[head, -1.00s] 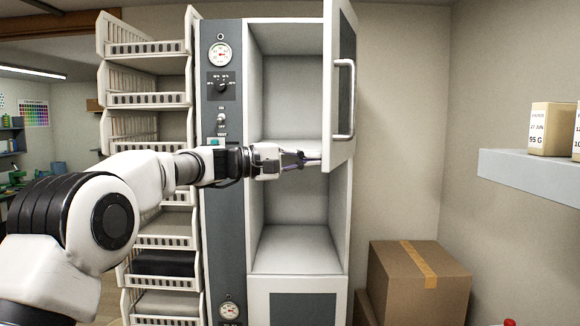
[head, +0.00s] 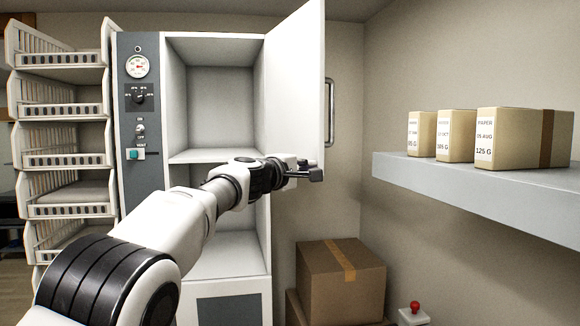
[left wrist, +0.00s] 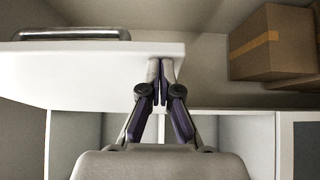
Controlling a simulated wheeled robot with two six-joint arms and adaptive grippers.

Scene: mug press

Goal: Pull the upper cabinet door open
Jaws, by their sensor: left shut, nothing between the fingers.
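The upper cabinet door (head: 294,92) stands swung wide open to the right, its white inner face toward me. It also shows in the left wrist view (left wrist: 105,85). Its metal handle (head: 329,112) is on the outer face and shows in the left wrist view too (left wrist: 72,34). The cabinet's upper compartment (head: 220,95) is open and empty. My left gripper (head: 314,174) is shut and empty at the door's lower edge, on the inner side. In the left wrist view its fingertips (left wrist: 160,68) overlap that edge; I cannot tell whether they touch. My right gripper is out of view.
A control panel (head: 140,110) runs down the cabinet's left side, beside white basket racks (head: 62,110). A grey shelf (head: 470,180) with several labelled boxes is at right. A cardboard box (head: 341,285) and a red button (head: 414,307) are below.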

